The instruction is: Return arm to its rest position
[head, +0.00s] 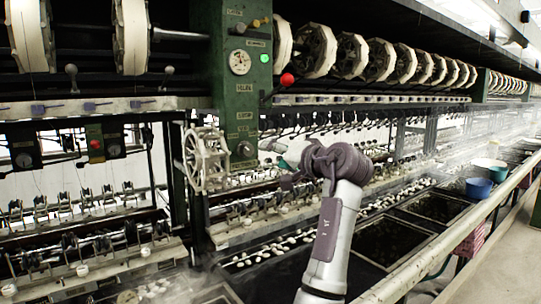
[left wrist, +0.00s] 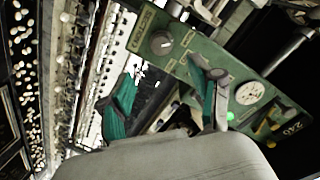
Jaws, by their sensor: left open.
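My left arm rises from the bottom of the head view, grey with a purple-brown wrist. My left gripper (head: 292,156) is mostly hidden behind that wrist, in front of the reeling machine beside the green control column (head: 238,75). In the left wrist view, the left gripper (left wrist: 163,98) shows two teal-padded fingers spread apart with nothing between them. The green control panel (left wrist: 185,65), tilted in this view, lies beyond the fingers. My right gripper is not in view.
White reels (head: 318,50) line the upper machine. A white spoked wheel (head: 206,158) is left of the gripper.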

